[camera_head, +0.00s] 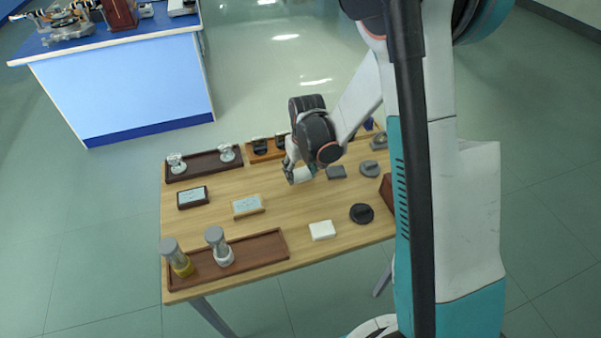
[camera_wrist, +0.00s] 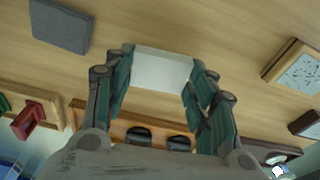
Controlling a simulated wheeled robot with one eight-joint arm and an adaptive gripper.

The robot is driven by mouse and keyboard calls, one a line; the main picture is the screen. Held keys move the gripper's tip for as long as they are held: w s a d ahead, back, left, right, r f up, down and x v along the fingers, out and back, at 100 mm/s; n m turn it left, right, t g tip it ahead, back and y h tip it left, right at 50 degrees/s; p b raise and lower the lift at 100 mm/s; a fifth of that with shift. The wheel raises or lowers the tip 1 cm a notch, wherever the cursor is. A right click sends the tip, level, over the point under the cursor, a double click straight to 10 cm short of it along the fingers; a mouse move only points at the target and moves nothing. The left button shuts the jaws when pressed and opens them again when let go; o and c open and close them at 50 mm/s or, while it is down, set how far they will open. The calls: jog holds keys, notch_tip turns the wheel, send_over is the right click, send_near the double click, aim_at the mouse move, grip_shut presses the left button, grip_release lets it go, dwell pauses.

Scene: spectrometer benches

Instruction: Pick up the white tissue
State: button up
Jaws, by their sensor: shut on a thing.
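A white, flat-sided piece that looks like the white tissue (camera_wrist: 162,70) sits between my fingertips in the wrist view. My gripper (camera_wrist: 158,82) is shut on it, with one teal finger against each side. In the head view my gripper (camera_head: 300,174) is over the back middle of the wooden table, and the fingers mostly hide the piece. I cannot tell whether it touches the table. A second white block (camera_head: 322,230) lies apart on the table, nearer the front.
A grey block (camera_wrist: 61,25) and a framed card (camera_wrist: 297,68) lie on either side in the wrist view. The table (camera_head: 285,205) also bears a dark round piece (camera_head: 361,213), a front tray (camera_head: 258,250) with two jars, and a back tray (camera_head: 203,165) with glassware.

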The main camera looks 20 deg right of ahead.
aim_at(301, 174)
notch_tip(301, 174, up, 18)
jog(key=p, duration=0.6)
jog(key=shift+r, duration=0.2)
